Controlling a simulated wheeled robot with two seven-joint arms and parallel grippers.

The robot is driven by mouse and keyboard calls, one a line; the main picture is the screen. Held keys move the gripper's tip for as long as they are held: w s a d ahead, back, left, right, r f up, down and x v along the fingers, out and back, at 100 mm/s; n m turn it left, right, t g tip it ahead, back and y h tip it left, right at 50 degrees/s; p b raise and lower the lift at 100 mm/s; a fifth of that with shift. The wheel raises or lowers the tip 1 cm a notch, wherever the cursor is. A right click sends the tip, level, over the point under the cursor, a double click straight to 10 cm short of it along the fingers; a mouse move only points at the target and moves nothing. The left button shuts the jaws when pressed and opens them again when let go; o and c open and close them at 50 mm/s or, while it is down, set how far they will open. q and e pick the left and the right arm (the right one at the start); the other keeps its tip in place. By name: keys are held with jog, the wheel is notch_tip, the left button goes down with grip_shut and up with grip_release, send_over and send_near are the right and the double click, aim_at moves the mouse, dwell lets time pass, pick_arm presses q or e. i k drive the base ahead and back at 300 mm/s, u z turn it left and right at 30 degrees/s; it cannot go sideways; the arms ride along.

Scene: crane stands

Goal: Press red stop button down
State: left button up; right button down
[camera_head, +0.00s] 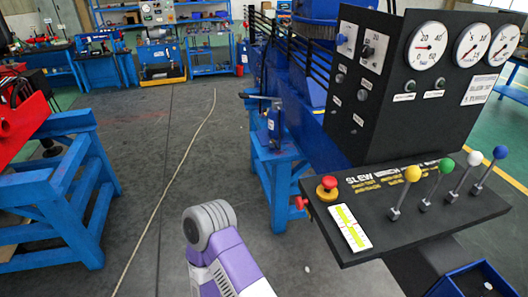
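The red stop button (327,183) is a round red mushroom cap on a yellow base. It sits at the left corner of the black sloped control panel (440,222), and nothing covers it. A purple and grey link of one of my arms rises from the bottom edge, left of the panel and apart from it. Neither of my grippers is in view. I cannot tell from this view whether the button is up or pressed.
Levers with yellow (412,173), green (446,164), white (475,159) and blue (500,152) knobs stand right of the button. A black gauge box (400,105) rises behind. A blue stand (75,185) holds something red at left. Open floor lies between.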

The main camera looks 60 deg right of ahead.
aim_at(329, 183)
jog(key=i, duration=1.65)
jog(key=z, duration=4.4)
jog(key=k, duration=0.6)
jog(key=i, duration=1.65)
jog(key=u, duration=0.05)
